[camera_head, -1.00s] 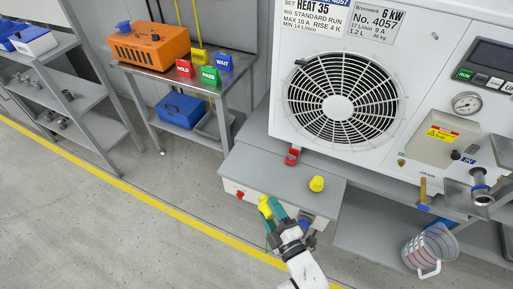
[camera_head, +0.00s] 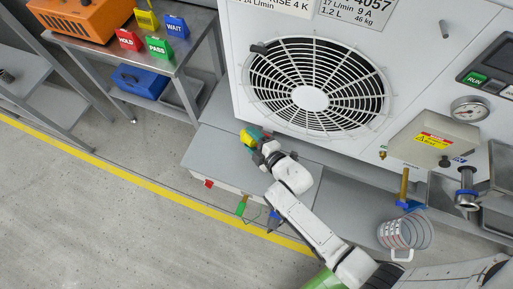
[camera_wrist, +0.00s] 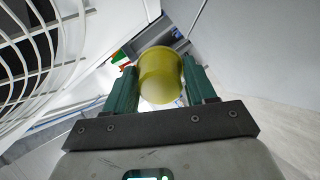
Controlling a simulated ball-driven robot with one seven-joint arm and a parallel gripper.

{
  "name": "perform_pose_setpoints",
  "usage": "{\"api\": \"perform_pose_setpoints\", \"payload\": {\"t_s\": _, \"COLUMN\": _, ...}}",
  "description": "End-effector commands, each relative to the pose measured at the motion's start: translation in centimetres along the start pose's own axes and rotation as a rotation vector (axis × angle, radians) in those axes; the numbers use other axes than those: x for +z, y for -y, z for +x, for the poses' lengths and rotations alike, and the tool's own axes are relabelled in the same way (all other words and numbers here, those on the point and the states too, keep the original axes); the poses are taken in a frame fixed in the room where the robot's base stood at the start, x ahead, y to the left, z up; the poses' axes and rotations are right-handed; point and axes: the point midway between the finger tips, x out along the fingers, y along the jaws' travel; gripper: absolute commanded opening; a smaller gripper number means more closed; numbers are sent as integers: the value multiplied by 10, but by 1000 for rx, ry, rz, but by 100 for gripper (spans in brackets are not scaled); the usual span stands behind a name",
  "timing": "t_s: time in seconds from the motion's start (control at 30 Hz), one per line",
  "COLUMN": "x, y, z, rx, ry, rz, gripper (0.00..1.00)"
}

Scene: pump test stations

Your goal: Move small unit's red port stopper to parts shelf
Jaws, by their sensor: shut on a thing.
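My gripper (camera_head: 250,137) is over the back of the grey ledge, below the fan grille. Its teal fingers are shut on a yellow cylindrical cap (camera_wrist: 161,76), whose yellow also shows in the head view (camera_head: 245,139). A small red plug-like piece (camera_head: 208,183) sits on the front face of the low grey unit (camera_head: 225,160), left of my arm and apart from my gripper. A grey metal rack (camera_head: 75,98) stands at the far left; whether it is the parts shelf cannot be told. My arm hides part of the ledge.
A large white fan unit (camera_head: 400,60) stands behind the ledge. A side table (camera_head: 185,52) carries an orange box (camera_head: 80,15) and coloured signs, with a blue box (camera_head: 140,82) below. A clear jug (camera_head: 400,234) is at right. Floor at left is free beyond the yellow line (camera_head: 150,185).

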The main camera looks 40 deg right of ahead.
Motion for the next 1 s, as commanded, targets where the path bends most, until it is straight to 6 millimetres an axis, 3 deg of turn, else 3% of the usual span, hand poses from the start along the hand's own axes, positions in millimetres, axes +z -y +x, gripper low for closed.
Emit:
{"api": "perform_pose_setpoints", "payload": {"t_s": 0.67, "x": 13, "y": 10, "z": 8, "rx": -261, "ry": 35, "rz": -32, "gripper": 19}}
{"api": "perform_pose_setpoints", "payload": {"t_s": 1.0, "x": 18, "y": 17, "z": 8, "rx": -518, "ry": 63, "rz": -91, "gripper": 19}}
